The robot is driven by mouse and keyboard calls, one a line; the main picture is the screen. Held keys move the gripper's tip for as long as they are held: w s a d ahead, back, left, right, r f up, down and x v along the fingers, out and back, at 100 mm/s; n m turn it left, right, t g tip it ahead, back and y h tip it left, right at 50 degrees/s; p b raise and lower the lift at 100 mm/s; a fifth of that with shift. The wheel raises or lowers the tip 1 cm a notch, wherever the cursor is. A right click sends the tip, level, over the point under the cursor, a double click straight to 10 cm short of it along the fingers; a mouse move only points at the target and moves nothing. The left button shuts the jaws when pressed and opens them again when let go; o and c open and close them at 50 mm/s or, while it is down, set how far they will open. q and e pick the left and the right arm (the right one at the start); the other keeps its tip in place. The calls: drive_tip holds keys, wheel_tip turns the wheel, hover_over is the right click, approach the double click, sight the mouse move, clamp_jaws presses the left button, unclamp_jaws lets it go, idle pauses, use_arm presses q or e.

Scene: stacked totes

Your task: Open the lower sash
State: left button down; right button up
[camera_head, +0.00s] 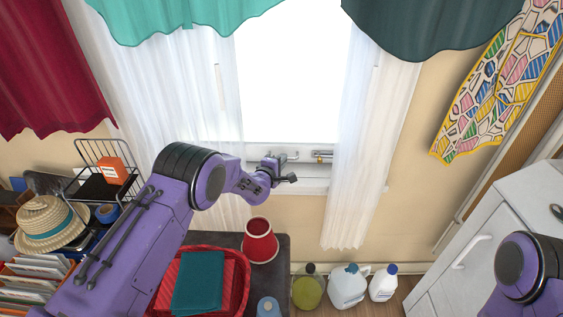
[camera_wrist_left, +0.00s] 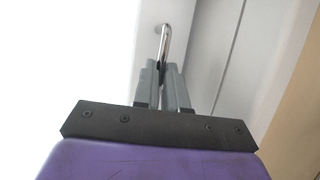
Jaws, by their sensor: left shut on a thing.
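The window's bright lower pane (camera_head: 290,90) fills the middle of the head view, with its white bottom rail (camera_head: 306,168) under it. My left gripper (camera_head: 277,163) is at this rail. In the left wrist view the grey fingers of the gripper (camera_wrist_left: 163,68) are shut on a shiny metal handle (camera_wrist_left: 166,38), which stands out from the white sash frame (camera_wrist_left: 200,50). Part of the handle is hidden between the fingers. My right gripper is outside both views.
White sheer curtains hang at the left (camera_head: 185,90) and right (camera_head: 365,150) of the window. Below are a red cup (camera_head: 260,242), a red basket (camera_head: 243,290) and several bottles, including a white jug (camera_head: 347,287). A white cabinet (camera_head: 475,250) stands at the right.

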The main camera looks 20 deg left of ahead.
use_arm(q)
drive_tip(key=p, duration=1.1)
approach(281, 107)
drive_tip(key=w+d+r, duration=0.2)
drive_tip(key=w+d, duration=0.1)
drive_tip(key=shift+w+d+f, duration=0.1)
drive_tip(key=shift+w+f, duration=0.05)
drive_tip(key=c, duration=1.2)
unclamp_jaws()
drive_tip(key=shift+f, duration=0.1)
drive_tip(key=b+v, duration=0.1)
drive_tip(key=v, duration=0.9)
drive_tip(key=shift+s+b, duration=0.3)
drive_tip(key=shift+b, duration=0.05)
